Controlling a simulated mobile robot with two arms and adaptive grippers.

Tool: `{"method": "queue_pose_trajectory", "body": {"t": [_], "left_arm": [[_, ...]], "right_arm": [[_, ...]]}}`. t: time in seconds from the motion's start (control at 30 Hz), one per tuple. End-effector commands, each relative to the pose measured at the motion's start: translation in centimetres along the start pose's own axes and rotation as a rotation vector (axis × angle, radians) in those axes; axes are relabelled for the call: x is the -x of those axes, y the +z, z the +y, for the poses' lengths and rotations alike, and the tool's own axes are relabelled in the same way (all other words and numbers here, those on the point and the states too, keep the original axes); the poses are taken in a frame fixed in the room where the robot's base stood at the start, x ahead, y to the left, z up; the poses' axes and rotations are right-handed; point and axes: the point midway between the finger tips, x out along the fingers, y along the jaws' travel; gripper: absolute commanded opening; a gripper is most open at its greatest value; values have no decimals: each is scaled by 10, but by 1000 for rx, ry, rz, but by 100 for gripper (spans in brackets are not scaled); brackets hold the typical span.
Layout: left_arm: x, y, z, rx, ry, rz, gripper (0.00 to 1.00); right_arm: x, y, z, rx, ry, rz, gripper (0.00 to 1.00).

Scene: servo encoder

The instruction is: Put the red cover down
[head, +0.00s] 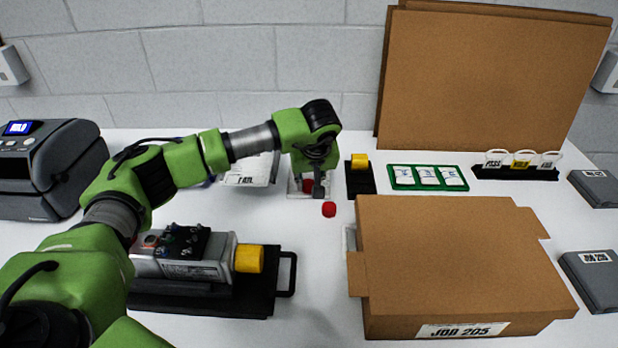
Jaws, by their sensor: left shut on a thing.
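My left arm reaches from the left across the table, and its gripper (321,190) points down near the middle of the head view. The gripper is shut on the small round red cover (329,209), which shows at the fingertips over the white table. I cannot tell whether the cover touches the table. My right gripper is out of view.
A grey servo unit with a yellow end (249,259) lies on a black fixture (257,298) at front left. White table (322,270) is clear between fixture and box.

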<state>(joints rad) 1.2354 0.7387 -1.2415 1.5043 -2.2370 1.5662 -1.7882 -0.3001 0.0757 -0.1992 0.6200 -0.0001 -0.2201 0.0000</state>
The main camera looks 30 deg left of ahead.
Motion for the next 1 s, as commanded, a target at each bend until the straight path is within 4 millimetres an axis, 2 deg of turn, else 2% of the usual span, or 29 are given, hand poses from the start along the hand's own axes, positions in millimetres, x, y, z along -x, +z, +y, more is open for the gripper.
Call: {"method": "queue_pose_trajectory", "body": {"t": [0.33, 0.37, 0.4, 0.77, 0.87, 1.0], "left_arm": [[-4, 2, 0, 1, 0, 1, 16], [-3, 1, 0, 1, 1, 1, 30], [-3, 1, 0, 1, 1, 1, 40], [-1, 0, 0, 1, 0, 1, 40], [5, -1, 1, 1, 2, 2, 40], [28, -1, 1, 0, 4, 5, 40]], "right_arm": [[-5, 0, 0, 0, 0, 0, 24], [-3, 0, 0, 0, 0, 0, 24], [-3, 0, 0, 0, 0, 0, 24], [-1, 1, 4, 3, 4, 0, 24], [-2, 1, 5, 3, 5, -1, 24], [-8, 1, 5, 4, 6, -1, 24]]}}
